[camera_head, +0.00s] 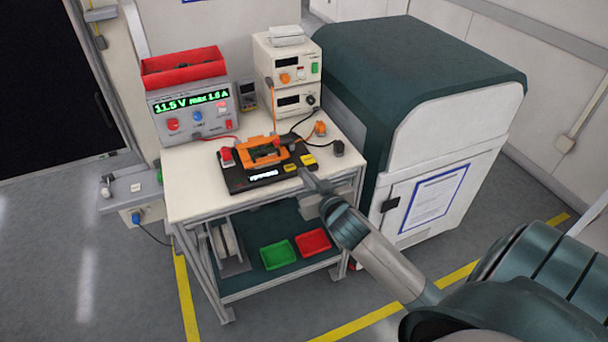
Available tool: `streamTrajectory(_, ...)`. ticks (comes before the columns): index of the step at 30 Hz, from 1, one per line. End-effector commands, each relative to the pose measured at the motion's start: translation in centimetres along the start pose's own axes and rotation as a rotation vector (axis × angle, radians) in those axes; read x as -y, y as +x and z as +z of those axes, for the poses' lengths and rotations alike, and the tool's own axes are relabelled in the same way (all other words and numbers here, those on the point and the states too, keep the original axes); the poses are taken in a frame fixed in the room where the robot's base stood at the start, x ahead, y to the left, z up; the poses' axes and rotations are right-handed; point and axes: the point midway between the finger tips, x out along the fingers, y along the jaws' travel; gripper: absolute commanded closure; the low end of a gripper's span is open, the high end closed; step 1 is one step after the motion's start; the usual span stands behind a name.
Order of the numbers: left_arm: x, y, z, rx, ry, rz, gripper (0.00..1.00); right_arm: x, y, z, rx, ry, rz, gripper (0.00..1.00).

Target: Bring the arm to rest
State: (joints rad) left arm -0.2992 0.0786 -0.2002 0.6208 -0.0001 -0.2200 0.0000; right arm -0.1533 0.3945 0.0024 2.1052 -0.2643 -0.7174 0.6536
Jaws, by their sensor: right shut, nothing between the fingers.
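My right arm (390,262) reaches in from the lower right toward the trolley. Its gripper (305,175) is shut and empty, at the front right edge of the trolley top, close to the black device (240,183) with the orange part on it. I cannot tell whether the gripper touches the device or is only in front of it. My left gripper is not in view.
The trolley (195,200) carries a power supply (190,112) with a red bin on top and stacked white instruments (287,70). Green (278,254) and red (312,242) trays sit on its lower shelf. A large dark green and white cabinet (430,110) stands right. Floor in front is clear.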

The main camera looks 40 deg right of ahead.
Motion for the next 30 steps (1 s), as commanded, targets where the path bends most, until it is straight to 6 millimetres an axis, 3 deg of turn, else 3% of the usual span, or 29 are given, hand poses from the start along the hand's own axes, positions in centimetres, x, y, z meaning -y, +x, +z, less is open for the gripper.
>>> streamTrajectory(23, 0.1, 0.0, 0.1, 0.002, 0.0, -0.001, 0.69, 0.0, 0.0, 0.1, 0.001, 0.0, 0.0, 1.0)
streamTrajectory(26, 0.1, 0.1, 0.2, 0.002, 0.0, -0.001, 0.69, 0.0, 0.2, 0.7, 0.01, -0.003, 0.0, 1.0)
streamTrajectory(30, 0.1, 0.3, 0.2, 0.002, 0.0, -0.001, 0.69, -0.1, 0.9, 3.8, 0.056, -0.017, 0.001, 1.0)
